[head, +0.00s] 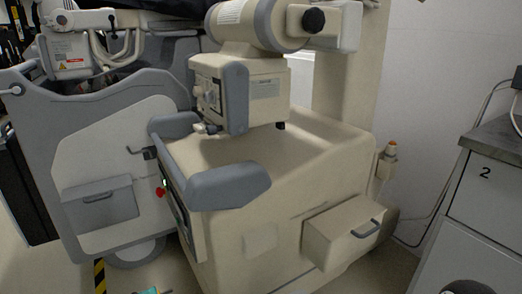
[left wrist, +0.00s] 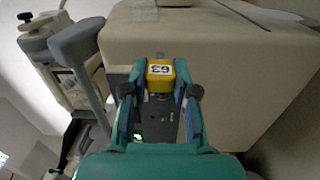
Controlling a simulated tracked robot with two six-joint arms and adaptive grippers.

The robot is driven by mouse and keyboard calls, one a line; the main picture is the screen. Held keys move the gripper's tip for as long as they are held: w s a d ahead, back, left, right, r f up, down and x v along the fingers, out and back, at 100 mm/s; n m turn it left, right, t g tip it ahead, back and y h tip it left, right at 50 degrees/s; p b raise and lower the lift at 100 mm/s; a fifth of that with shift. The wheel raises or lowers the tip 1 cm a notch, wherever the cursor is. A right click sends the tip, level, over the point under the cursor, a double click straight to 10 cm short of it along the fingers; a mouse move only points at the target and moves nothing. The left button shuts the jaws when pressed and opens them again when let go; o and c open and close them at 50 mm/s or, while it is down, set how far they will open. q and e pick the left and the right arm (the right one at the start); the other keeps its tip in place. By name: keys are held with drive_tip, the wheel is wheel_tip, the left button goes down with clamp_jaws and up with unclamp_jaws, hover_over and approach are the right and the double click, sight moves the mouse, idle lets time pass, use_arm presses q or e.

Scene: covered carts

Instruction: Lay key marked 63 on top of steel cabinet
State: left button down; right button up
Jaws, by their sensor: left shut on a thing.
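The key's yellow block (left wrist: 160,75), with a white label whose digits read 63 upside down, is between the fingertips of my left gripper (left wrist: 160,88). The left gripper is shut on it, with teal and blue fingers on either side. The rest of the key is mostly hidden behind the gripper. A white cabinet front marked 2 (head: 490,190) with a grey metal-looking top (head: 500,140) stands at the right edge of the head view; it looks like the steel cabinet. Only part of its top shows. My right gripper is not in view.
A large beige medical machine (head: 300,170) with grey handles (head: 228,186) and an open-looking drawer box (head: 345,232) fills the middle. A grey-and-white cart (head: 110,160) stands at left. A cable hangs along the wall by the cabinet. The visible cabinet top is mostly bare.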

use_arm(q)
drive_tip(key=s+d+f+t, duration=0.1)
drive_tip(key=s+d, duration=0.3)
drive_tip(key=d, duration=0.2)
wheel_tip(320, 180, up, 30)
drive_tip(key=n+t+y+p, duration=0.6)
drive_tip(key=y+p, duration=0.1)
drive_tip(key=p, duration=3)
drive_tip(key=shift+a, duration=0.15)
